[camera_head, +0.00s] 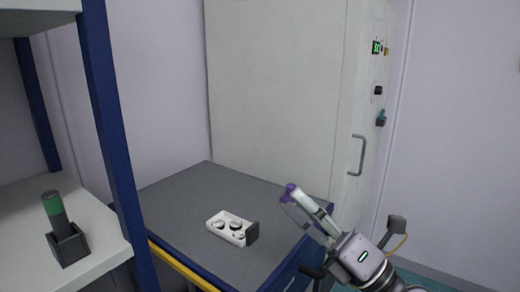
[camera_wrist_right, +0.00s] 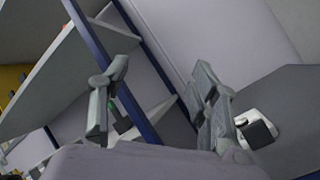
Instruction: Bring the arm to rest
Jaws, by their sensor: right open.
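My right gripper (camera_head: 294,199) comes in from the lower right in the head view. Its fingers hang over the right part of the grey tabletop, with a purple patch at the tip. In the right wrist view the two fingers of this gripper (camera_wrist_right: 160,72) stand well apart with nothing between them. The gripper is open and empty. My left gripper is not in view.
A white tray (camera_head: 217,235) with round pieces and a dark end block lies on the grey table (camera_head: 180,205), left of the gripper. A tall cabinet (camera_head: 275,90) with a handle stands behind. A blue-framed shelf (camera_head: 105,110) on the left bears a green-topped cylinder (camera_head: 54,207) in a dark holder.

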